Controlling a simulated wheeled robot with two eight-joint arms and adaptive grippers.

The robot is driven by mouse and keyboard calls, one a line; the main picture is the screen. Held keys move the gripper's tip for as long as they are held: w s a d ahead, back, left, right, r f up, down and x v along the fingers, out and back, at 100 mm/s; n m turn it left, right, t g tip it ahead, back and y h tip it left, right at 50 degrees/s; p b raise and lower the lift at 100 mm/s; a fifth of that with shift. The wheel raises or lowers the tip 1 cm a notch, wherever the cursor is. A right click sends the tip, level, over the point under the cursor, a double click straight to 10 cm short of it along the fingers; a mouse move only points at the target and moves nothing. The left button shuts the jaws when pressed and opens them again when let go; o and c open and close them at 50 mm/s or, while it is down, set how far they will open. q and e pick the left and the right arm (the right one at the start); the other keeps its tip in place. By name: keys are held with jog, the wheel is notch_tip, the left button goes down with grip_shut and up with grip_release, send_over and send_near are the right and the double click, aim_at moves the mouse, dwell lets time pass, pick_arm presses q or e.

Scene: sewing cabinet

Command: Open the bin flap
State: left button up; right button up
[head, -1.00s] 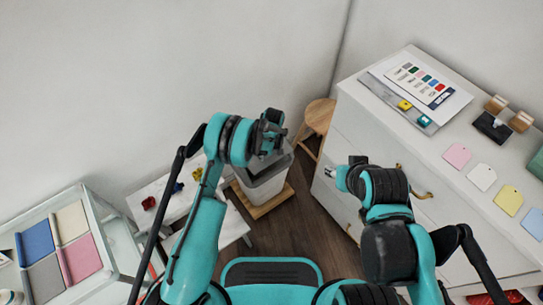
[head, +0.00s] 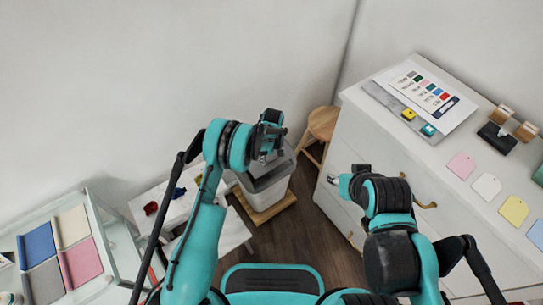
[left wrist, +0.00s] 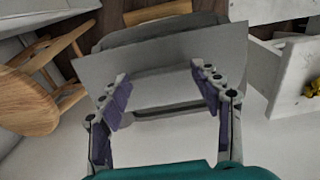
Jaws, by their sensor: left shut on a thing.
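The bin (head: 268,187) is a pale tub with a darker grey top, standing on a wooden board in the head view. My left gripper (head: 268,143) is over its top and hides part of it. In the left wrist view, a flat grey panel, the bin flap (left wrist: 100,72), lies tilted across the picture. My left gripper (left wrist: 160,82) has its two fingers set apart along this flap and is shut on it. The exact contact at the fingertips is hard to see. My right gripper (head: 334,180) is small and partly hidden, in front of the white cabinet; its jaw state is unclear.
A wooden stool (head: 322,124) stands behind the bin, close to the white cabinet (head: 350,125) on the right. A low white table (head: 178,207) with small coloured items is left of the bin. Dark floor (head: 305,235) is free in front.

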dwell(0.3)
pick_arm(q)
jog(key=o, duration=1.7)
jog(key=shift+r, duration=0.1)
notch_tip(320, 180, up, 12)
jog(key=shift+s+d, duration=0.15)
